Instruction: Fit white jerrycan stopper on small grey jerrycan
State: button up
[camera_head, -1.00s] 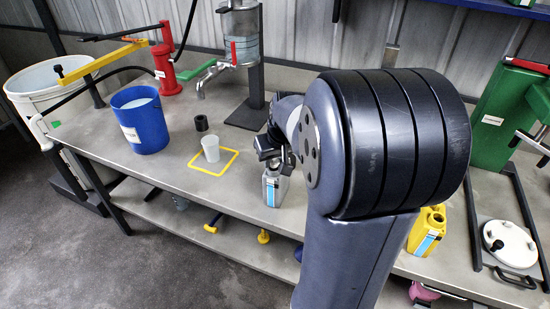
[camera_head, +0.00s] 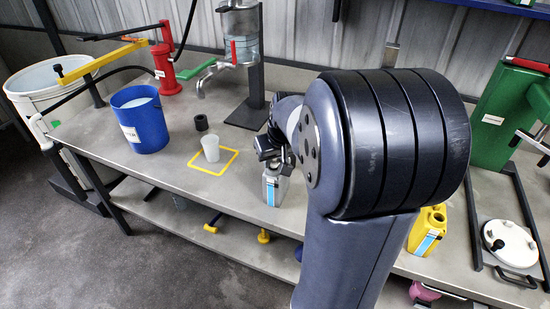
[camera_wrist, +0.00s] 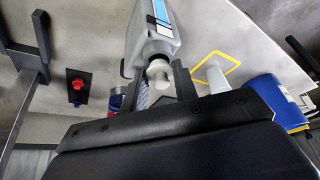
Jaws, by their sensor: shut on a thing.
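The small grey jerrycan (camera_head: 274,190) stands on the bench with a blue and white label facing front. In the wrist view the grey jerrycan (camera_wrist: 168,42) has its dark neck towards my fingers. My gripper (camera_head: 268,152) is directly above the jerrycan's top. In the wrist view my gripper (camera_wrist: 160,84) is shut on the white stopper (camera_wrist: 159,72), which sits at or just over the neck. I cannot tell whether the stopper touches the neck or is seated in it. In the head view the stopper is hidden by the gripper.
A blue bucket (camera_head: 140,125) stands at left. A yellow jerrycan (camera_head: 427,230) is at right, partly behind my arm. A dispenser column (camera_head: 240,50) stands behind.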

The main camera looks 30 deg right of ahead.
jog(key=shift+f, duration=0.35)
jog(key=shift+r, duration=0.15)
jog(key=shift+r, duration=0.4)
jog(key=shift+a+f, duration=0.1)
jog(key=shift+f, duration=0.5)
dwell(1.2)
jog(key=shift+r, duration=0.2)
jog(key=shift+r, duration=0.4)
dwell(0.5)
